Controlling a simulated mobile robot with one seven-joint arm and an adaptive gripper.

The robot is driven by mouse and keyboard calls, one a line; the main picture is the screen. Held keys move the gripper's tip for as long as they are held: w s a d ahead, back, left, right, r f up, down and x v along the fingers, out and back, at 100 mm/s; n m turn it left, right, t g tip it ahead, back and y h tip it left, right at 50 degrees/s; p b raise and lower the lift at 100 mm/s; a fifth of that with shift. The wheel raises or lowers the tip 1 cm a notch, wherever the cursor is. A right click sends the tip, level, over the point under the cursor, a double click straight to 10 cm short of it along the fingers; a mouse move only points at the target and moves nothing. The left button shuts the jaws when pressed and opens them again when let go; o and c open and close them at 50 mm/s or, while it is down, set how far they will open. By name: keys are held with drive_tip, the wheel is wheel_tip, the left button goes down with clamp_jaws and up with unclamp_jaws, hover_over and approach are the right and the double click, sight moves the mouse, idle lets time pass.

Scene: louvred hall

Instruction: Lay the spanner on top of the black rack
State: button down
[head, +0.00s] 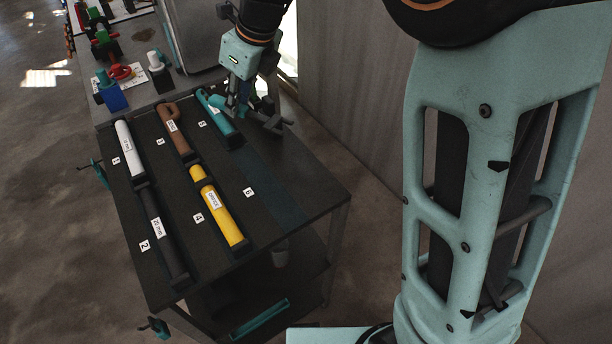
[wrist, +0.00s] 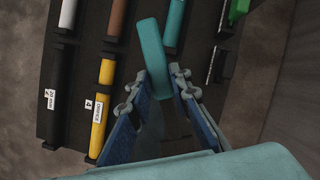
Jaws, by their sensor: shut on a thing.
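My gripper (wrist: 170,82) is shut on a flat teal bar (wrist: 150,55), which I take to be the spanner; its ends are not clear enough to be sure. In the head view my gripper (head: 252,112) hangs over the back right of the dark tabletop, beside a teal tool (head: 220,115). The teal tool also shows in the wrist view (wrist: 174,18), apart from the held bar. A dark board (head: 262,178) holds white, brown, grey and yellow tools in numbered places; place 6 looks empty. A small black ribbed rack (wrist: 217,64) is right of the held bar.
A green object (wrist: 238,8) is near the black ribbed piece. Clamps (head: 107,45) and a blue block (head: 113,97) stand on the bench at the back left. A teal piece (head: 260,318) lies on the lower shelf. A grey wall runs along the right.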

sight(279, 119)
drive_tip(key=shift+a+m, duration=0.25)
drive_tip(key=shift+m, duration=0.05)
drive_tip(key=s+d+f, duration=0.1)
drive_tip(key=d, duration=0.1)
drive_tip(key=s+d+f+b, duration=0.1)
drive_tip(key=d, duration=0.2)
drive_tip(key=s+d+f, duration=0.1)
drive_tip(key=d+f, duration=0.1)
drive_tip(key=d, duration=0.1)
drive_tip(key=shift+d+b, duration=0.25)
drive_tip(key=shift+b, duration=0.05)
drive_tip(key=d+f, duration=0.2)
drive_tip(key=s+d+f+b, duration=0.1)
drive_tip(key=d+f, duration=0.1)
drive_tip(key=f, duration=0.1)
drive_tip(key=shift+s, duration=0.2)
drive_tip(key=shift+d+f, duration=0.1)
drive_tip(key=shift+f, duration=0.15)
drive_tip(key=shift+s+d+f+b, duration=0.15)
drive_tip(key=shift+f+b, duration=0.55)
drive_tip(key=shift+f, duration=1)
drive_tip(key=shift+f, duration=0.1)
drive_tip(key=c, duration=1.8)
unclamp_jaws()
drive_tip(key=shift+o, duration=0.2)
